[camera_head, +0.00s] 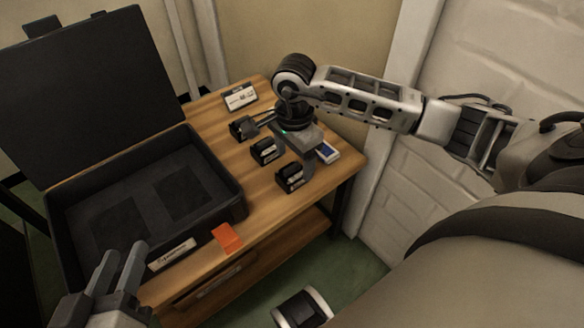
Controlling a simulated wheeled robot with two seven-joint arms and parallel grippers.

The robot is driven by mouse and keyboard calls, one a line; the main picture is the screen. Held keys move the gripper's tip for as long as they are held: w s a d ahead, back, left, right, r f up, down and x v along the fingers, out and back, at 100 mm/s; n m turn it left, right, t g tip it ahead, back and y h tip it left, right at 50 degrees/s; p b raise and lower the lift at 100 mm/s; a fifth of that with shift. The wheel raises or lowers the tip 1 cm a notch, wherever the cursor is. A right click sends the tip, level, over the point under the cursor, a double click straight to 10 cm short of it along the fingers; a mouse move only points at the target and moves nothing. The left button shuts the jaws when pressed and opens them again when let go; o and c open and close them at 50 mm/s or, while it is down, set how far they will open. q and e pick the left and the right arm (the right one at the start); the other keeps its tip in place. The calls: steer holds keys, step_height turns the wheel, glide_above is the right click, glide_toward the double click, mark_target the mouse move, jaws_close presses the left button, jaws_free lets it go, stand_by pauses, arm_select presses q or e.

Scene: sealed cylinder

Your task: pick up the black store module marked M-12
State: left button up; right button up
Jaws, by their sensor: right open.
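Three small black modules with pale labels stand on the wooden table: one at the back (241,129), one in the middle (265,151) and one at the front (290,178). The label text is too small to read, so I cannot tell which is M-12. My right gripper (287,140) points down over the modules, open, with one finger towards the back module and the other right of the middle and front ones. It partly hides the back module. My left gripper (117,270) is low at the left, its two fingers apart and empty, in front of the case.
An open black case (232,196) with foam recesses fills the table's left. A white label sign (240,97) stands at the back, a blue-and-white card (328,152) lies at the right. An orange piece (227,238) and a label plate (172,254) are near the front edge.

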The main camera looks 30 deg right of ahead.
mark_target(292, 167)
steer(key=f+b, duration=0.2)
steer(key=f, duration=0.2)
steer(key=shift+a+f, duration=0.15)
steer(key=shift+a, duration=0.05)
steer(key=shift+w+f, duration=0.1)
steer(key=shift+f, duration=0.45)
steer(key=shift+r, duration=0.1)
steer(key=c, duration=1)
arm_select(q)
steer(key=shift+w+d+r+n+t+h, duration=0.1)
steer(key=shift+d+r+n+t+h, duration=0.2)
steer(key=shift+r+n+h, duration=0.15)
arm_select(e)
steer(key=shift+c, duration=0.7)
